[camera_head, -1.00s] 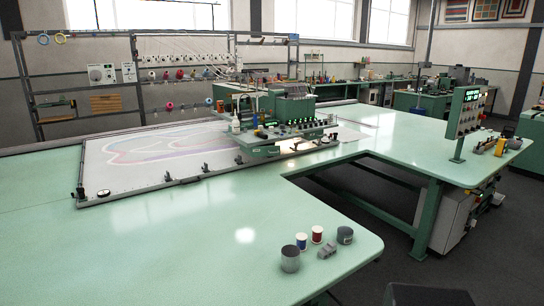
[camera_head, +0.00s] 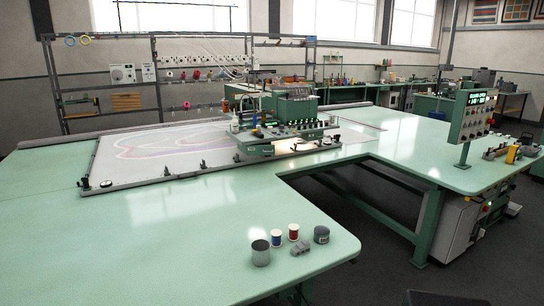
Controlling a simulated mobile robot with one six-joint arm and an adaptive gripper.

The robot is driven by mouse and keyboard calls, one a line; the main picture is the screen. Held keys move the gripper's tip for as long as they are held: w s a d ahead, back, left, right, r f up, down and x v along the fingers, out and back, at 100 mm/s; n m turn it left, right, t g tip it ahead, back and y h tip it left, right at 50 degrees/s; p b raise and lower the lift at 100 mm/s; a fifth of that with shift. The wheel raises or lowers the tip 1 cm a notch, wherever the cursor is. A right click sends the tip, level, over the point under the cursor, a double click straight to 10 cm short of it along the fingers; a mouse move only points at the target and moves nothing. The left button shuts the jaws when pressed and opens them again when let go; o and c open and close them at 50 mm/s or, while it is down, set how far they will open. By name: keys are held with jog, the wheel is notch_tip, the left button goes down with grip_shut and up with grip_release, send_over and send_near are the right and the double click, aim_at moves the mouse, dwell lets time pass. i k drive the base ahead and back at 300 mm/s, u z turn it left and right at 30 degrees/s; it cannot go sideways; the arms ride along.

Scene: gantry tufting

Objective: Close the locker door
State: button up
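I cannot make out a locker or a locker door in this view. A grey cabinet (camera_head: 463,228) stands under the right end of the green table, and I cannot tell whether it has a door. My gripper is not in view.
A large green table (camera_head: 180,240) fills the front and left. A metal cup (camera_head: 261,253), a blue spool (camera_head: 276,238), a red spool (camera_head: 293,232) and a dark tin (camera_head: 321,234) stand near its front corner. A control panel (camera_head: 471,115) rises at right. Dark floor (camera_head: 400,265) is open at lower right.

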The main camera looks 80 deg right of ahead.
aim_at(255, 151)
jog(key=u, duration=0.05)
jog(key=k, duration=2.35)
jog(key=z, duration=1.1)
jog(key=i, duration=1)
jog(key=z, duration=0.05)
